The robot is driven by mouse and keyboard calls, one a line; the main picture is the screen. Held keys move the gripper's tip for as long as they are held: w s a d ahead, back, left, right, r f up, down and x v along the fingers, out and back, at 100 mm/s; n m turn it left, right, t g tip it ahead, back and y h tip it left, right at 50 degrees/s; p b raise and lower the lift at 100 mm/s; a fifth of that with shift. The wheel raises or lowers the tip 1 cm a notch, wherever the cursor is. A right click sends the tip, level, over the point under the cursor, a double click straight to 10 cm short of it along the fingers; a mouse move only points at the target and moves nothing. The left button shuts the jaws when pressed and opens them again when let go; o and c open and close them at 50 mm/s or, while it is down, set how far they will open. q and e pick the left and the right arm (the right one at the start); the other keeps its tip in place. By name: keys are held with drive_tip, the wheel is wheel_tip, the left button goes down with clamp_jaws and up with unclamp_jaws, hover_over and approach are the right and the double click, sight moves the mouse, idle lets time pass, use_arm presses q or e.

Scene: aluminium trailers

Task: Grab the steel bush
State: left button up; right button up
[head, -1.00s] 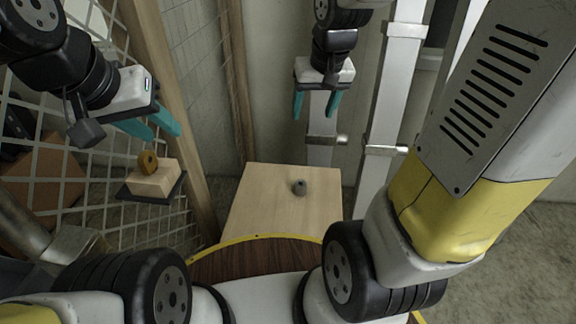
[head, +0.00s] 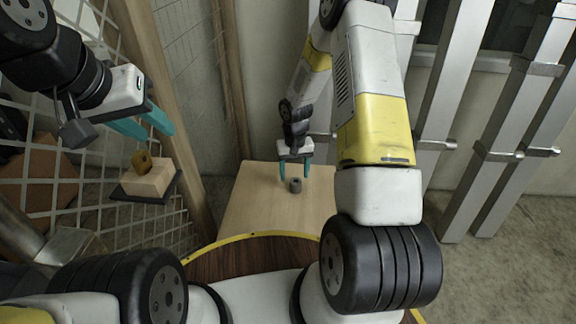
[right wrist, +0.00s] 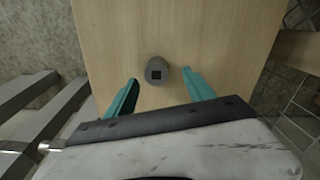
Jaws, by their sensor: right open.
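The steel bush (head: 296,186) is a small dark grey cylinder with a square hole in its top. It stands upright on the light wooden table (head: 262,205). In the right wrist view the bush (right wrist: 157,70) lies just beyond and between the fingertips. My right gripper (head: 295,177) is open and empty above the bush, its teal fingers (right wrist: 162,97) apart on either side. My left gripper (head: 156,130) is at the left with its teal fingers apart and nothing between them, above a wooden block.
Aluminium posts (head: 450,100) stand at the right. The table around the bush is clear.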

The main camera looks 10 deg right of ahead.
sight(296, 181)
drive_tip(key=f, duration=0.5)
drive_tip(key=shift+d+f, duration=0.25)
drive_tip(key=shift+d, duration=0.1)
drive_tip(key=shift+r, duration=0.1)
clamp_jaws()
